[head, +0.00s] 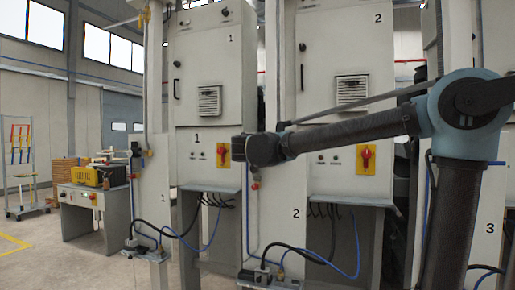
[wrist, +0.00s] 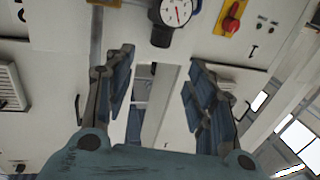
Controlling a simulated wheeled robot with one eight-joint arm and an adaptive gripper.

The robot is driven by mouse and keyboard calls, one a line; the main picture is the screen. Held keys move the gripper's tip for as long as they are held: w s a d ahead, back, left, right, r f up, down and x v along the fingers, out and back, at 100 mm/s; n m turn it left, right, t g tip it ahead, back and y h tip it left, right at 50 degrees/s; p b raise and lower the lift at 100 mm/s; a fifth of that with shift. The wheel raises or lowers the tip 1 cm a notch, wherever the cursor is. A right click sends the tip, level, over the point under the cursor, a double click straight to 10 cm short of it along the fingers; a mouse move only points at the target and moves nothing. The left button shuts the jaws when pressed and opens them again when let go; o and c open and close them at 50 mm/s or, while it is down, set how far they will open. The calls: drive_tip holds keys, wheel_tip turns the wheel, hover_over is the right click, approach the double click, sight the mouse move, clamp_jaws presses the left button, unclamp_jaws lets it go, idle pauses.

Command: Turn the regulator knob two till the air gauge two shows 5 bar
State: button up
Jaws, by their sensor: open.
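In the wrist view, which looks upside down, a round white-faced air gauge (wrist: 176,11) with a dark rim is at the top edge, partly cut off. Its needle reading is too small to tell. A black regulator knob (wrist: 161,38) sits just below it in the picture, on the post between panels 1 and 2. My gripper (wrist: 160,58) is open and empty, its two fingers apart with the knob ahead, between and beyond the tips. In the head view my gripper (head: 240,148) is in front of that post and hides the gauge and knob.
Cabinet 1 (head: 213,60) and cabinet 2 (head: 345,50) stand side by side, each with a red-yellow switch; one switch (wrist: 232,16) shows in the wrist view. Hoses and cables (head: 310,250) hang below. A workbench (head: 90,205) stands left, with open floor before it.

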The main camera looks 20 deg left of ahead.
drive_tip(key=w, duration=0.4)
drive_tip(key=w+a, duration=0.1)
drive_tip(key=w, duration=0.4)
drive_tip(key=w+a, duration=0.1)
drive_tip(key=w, duration=0.3)
drive_tip(key=shift+w+a, duration=0.15)
drive_tip(key=shift+w, duration=0.05)
drive_tip(key=c, duration=1.1)
drive_tip(key=shift+o, duration=0.2)
